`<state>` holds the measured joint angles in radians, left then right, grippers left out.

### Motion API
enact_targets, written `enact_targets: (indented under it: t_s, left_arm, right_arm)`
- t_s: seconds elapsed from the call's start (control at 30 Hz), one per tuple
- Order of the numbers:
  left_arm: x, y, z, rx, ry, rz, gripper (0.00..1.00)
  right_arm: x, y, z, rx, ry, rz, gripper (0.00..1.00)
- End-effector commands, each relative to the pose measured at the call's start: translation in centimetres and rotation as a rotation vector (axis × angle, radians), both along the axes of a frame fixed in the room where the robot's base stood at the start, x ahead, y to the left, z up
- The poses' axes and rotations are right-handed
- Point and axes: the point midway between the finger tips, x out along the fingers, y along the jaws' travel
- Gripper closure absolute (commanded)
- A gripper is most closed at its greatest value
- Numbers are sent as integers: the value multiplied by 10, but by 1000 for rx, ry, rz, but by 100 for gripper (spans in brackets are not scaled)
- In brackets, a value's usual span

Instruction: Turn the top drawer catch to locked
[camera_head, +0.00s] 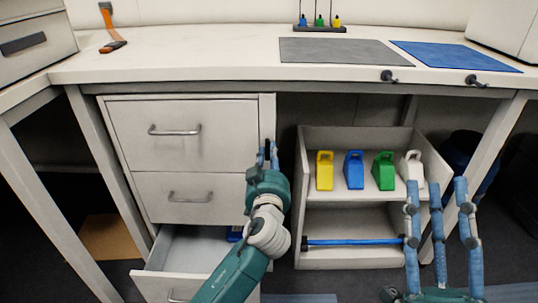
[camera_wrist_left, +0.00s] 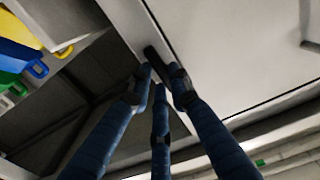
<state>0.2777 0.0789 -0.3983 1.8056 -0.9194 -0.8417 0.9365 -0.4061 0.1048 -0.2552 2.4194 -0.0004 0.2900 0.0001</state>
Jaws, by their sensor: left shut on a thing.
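The top drawer (camera_head: 180,118) of the white cabinet is closed. A dark catch sits on the cabinet's upright just right of it; it shows as a dark bar (camera_wrist_left: 153,57) in the left wrist view. My left gripper (camera_head: 268,152) is at that upright, its blue fingers closed around the catch. In the left wrist view the fingertips (camera_wrist_left: 160,76) touch the bar's near end. In the head view the gripper mostly hides the catch, so its exact angle is hard to tell. My right gripper (camera_head: 438,198) is open and empty, fingers upward, at the right front.
The middle drawer (camera_head: 195,182) is closed. The bottom drawer (camera_head: 188,248) is pulled out below my left arm, with something blue (camera_head: 235,233) inside. A shelf unit (camera_head: 340,198) with several coloured containers stands to the right. The worktop (camera_head: 220,62) is above.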

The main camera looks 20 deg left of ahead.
Motion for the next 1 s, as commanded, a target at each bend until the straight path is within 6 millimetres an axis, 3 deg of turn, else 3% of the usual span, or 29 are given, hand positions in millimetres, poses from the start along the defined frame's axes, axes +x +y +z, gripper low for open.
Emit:
enact_targets:
  t_s: [0.17,0.47,0.73,1.0]
  left_arm:
    - [0,0,0,29,9,0,100]
    - [0,-1,1,198,58,1,100]
    - [0,-1,0,441,129,1,100]
    - [0,-1,-2,688,200,0,100]
  right_arm:
    - [6,1,-5,-11,38,-1,60]
    - [36,3,-52,-80,283,-15,60]
    - [53,-2,-126,-169,612,-34,60]
    - [41,-15,-204,-253,947,-53,60]
